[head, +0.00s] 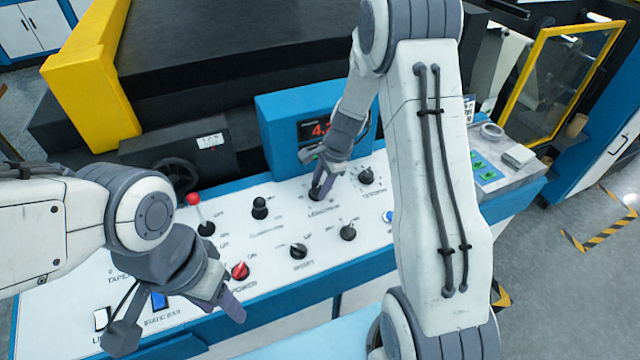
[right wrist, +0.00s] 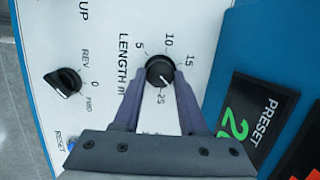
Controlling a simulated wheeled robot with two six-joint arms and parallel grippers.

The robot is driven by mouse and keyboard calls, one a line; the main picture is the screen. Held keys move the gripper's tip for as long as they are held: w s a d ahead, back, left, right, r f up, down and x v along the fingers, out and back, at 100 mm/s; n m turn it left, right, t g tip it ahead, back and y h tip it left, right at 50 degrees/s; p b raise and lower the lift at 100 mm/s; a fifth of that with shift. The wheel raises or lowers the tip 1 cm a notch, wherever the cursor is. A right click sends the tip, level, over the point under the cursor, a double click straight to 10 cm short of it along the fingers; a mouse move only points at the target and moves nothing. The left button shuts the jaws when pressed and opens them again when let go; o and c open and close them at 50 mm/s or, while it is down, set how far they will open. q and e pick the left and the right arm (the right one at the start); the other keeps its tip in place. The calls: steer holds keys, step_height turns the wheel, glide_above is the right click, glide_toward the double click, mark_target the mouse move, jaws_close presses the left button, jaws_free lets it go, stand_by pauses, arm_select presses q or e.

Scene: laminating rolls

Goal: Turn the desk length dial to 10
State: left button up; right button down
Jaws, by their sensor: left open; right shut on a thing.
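The length dial (right wrist: 160,72) is a round black knob on the white desk panel, labelled LENGTH m. Marks 5, 10, 15 and 25 show around it. My right gripper (right wrist: 160,88) is shut on the knob, one finger on each side. In the head view my right gripper (head: 318,188) is at the dial, which it mostly hides. My left gripper (head: 178,318) is open and empty over the front left of the desk, near the red knob (head: 240,271).
A PRESET display (right wrist: 245,120) with a green number starting with 2, partly cut off, is right of the dial. A REV/FWD knob (right wrist: 63,82) is to its left. A red-tipped lever (head: 195,199) and other black knobs (head: 298,251) stand on the desk.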

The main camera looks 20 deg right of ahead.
steer(key=n, duration=0.3)
steer(key=n+g, duration=0.1)
steer(key=n, duration=0.1)
steer(key=shift+w+n, duration=0.25)
steer(key=shift+n, duration=0.05)
steer(key=n, duration=0.3)
steer(key=n+g+h, duration=0.1)
steer(key=n, duration=0.2)
steer(key=shift+w+a, duration=0.1)
steer(key=shift+a, duration=0.1)
steer(key=n+h, duration=0.1)
steer(key=n, duration=0.5)
steer(key=shift+a+r+h, duration=0.1)
steer(key=shift+a+h, duration=0.1)
steer(key=shift+h, duration=0.2)
steer(key=n, duration=0.3)
steer(key=n+h, duration=0.1)
steer(key=n, duration=0.2)
steer(key=shift+a+n, duration=0.2)
steer(key=shift+n, duration=0.1)
steer(key=shift+c, duration=2.2)
jaws_free()
steer(key=shift+r, duration=0.1)
